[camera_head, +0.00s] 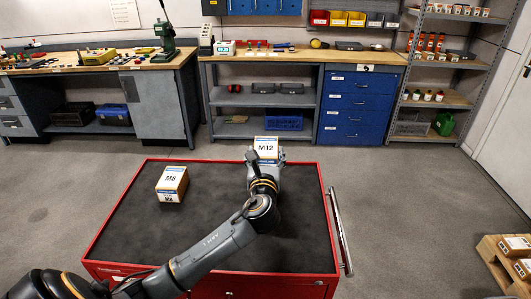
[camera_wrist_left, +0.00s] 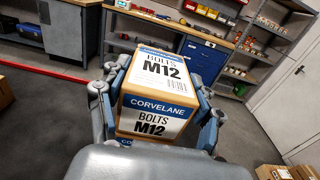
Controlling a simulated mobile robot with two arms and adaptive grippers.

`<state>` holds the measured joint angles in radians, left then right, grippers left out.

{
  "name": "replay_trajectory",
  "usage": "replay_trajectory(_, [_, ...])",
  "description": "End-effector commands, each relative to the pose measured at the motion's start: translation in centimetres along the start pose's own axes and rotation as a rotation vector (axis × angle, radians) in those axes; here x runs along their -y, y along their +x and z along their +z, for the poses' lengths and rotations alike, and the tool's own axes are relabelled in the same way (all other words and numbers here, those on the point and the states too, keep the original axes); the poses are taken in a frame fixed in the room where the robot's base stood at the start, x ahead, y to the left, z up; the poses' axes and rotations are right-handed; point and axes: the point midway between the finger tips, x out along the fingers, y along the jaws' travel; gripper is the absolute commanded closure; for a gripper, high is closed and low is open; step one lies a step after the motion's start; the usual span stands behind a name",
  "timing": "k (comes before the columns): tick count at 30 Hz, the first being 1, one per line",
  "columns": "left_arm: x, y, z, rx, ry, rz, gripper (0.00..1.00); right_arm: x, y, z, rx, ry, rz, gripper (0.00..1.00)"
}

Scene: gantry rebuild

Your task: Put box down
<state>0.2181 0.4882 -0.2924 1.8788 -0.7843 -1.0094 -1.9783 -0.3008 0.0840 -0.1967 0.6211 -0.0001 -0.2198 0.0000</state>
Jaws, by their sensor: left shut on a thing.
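The M12 bolts box (camera_head: 266,147) is a cardboard box with a white and blue label, at the far edge of the red cart's dark top (camera_head: 220,235). My left gripper (camera_head: 266,160) is shut on it. In the left wrist view the M12 box (camera_wrist_left: 152,95) sits between the two fingers of the left gripper (camera_wrist_left: 155,120), one on each side. The underside of the box is hidden, so I cannot tell whether it touches the cart top. An M8 box (camera_head: 172,184) stands on the cart top to the left. My right gripper is not in view.
The cart has a raised red rim and a handle (camera_head: 340,230) on its right side. Its top is clear between the M8 box and my arm. Workbenches (camera_head: 260,54) and shelving (camera_head: 440,60) line the back. A pallet with boxes (camera_head: 495,260) is at the lower right.

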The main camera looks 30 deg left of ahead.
Motion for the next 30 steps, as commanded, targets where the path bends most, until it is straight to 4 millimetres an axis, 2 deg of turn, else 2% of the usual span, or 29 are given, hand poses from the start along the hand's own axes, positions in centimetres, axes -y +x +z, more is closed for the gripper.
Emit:
replay_trajectory(11, [0.0, 0.0, -0.2, 0.004, -0.001, 0.0, 0.94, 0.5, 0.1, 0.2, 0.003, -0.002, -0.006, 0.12])
replay_trajectory(12, [0.0, 0.0, -0.3, 0.0, -0.001, 0.0, 0.27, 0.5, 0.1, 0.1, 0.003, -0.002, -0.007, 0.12])
replay_trajectory(14, [0.0, 0.0, -0.3, 0.0, 0.0, 0.0, 0.14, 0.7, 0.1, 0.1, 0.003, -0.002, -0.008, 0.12])
replay_trajectory(15, [0.0, 0.0, -0.3, 0.0, 0.0, 0.0, 0.12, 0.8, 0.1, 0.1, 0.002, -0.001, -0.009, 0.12])
replay_trajectory(26, [0.0, 0.0, 0.0, 0.002, -0.001, 0.0, 0.12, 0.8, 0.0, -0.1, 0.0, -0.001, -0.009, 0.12])
replay_trajectory(30, [0.1, -1.5, -0.2, 0.001, 0.0, -0.003, 0.12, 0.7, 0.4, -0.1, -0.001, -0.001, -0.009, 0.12])
